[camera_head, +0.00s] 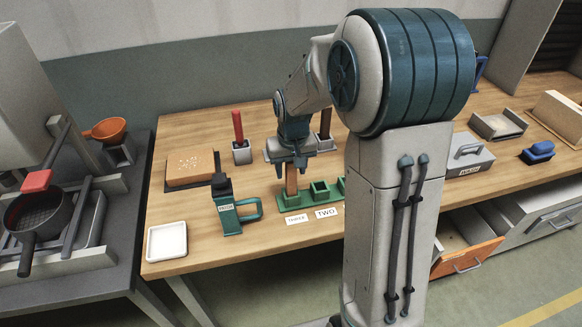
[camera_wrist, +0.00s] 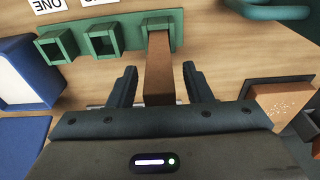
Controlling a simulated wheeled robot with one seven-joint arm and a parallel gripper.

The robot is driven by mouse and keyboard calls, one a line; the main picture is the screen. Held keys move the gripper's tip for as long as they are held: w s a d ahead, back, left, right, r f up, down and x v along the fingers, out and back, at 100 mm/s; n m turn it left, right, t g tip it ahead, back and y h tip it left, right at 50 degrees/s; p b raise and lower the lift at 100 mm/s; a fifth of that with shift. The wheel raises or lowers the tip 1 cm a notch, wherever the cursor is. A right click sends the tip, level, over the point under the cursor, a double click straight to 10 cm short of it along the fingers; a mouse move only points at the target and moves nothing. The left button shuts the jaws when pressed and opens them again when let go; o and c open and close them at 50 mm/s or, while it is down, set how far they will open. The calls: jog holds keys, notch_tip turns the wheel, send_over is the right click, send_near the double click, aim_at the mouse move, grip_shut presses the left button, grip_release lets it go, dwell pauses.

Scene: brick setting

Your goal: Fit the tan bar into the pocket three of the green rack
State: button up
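The tan bar (camera_head: 291,180) stands upright at the THREE end of the green rack (camera_head: 264,212). In the wrist view the bar (camera_wrist: 158,72) runs to the rack (camera_wrist: 131,38) at the third pocket's place, and its lower end looks seated there, though how deep I cannot tell. Two empty square pockets show beside it. My gripper (camera_head: 287,172) is above the rack, around the upper part of the bar. In the wrist view my gripper (camera_wrist: 159,88) is open, with a visible gap between each finger and the bar.
A teal pitcher-like holder (camera_head: 228,208) stands close left of the rack. Label cards (camera_head: 326,211) lie in front of the rack. A grey block with a red bar (camera_head: 240,145) and a tan block (camera_head: 190,168) stand behind. A white dish (camera_head: 166,241) is at front left.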

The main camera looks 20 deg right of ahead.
jog(key=shift+r, duration=0.1)
jog(key=shift+r+p, duration=0.3)
jog(key=shift+p, duration=0.05)
jog(key=r, duration=0.3)
jog(key=s+r, duration=0.1)
jog(key=r, duration=0.3)
jog(key=r+b, duration=0.1)
jog(key=r, duration=0.2)
jog(key=shift+s+r, duration=0.15)
jog(key=shift+r, duration=0.2)
jog(key=s+f+t, duration=0.1)
jog(key=s, duration=1.9)
jog(key=shift+f+t, duration=0.35)
jog(key=shift+t, duration=0.05)
